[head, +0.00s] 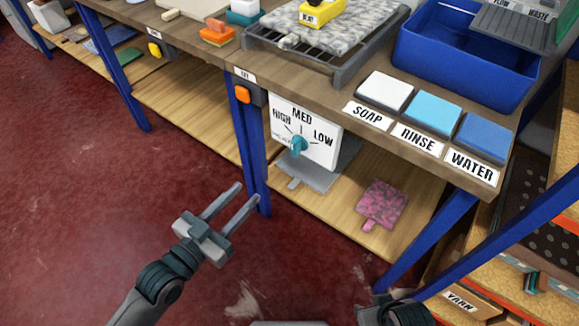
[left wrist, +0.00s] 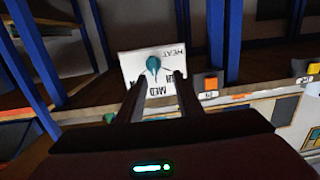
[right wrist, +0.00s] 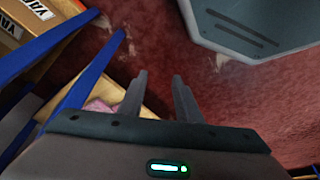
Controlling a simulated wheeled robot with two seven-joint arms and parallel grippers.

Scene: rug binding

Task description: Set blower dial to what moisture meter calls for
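The blower dial is a teal knob (head: 299,146) on a white panel (head: 322,151) marked HIGH, MED and LOW, below the bench edge. It also shows in the left wrist view (left wrist: 153,64), upside down, with its narrow end roughly toward MED. The yellow moisture meter (head: 322,12) rests on the grey speckled rug on the bench; its small label is too small to read surely. My left gripper (head: 247,192) is open and empty, in front of and below the panel, pointed toward it, not touching. My right gripper (right wrist: 161,75) is open and empty, low over the floor.
A blue bench leg (head: 248,150) with an orange button (head: 243,93) stands just left of the panel. SOAP, RINSE and WATER pads and a blue tub (head: 460,65) are on the right. A pink piece (head: 382,204) lies on the lower shelf. The red floor at left is clear.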

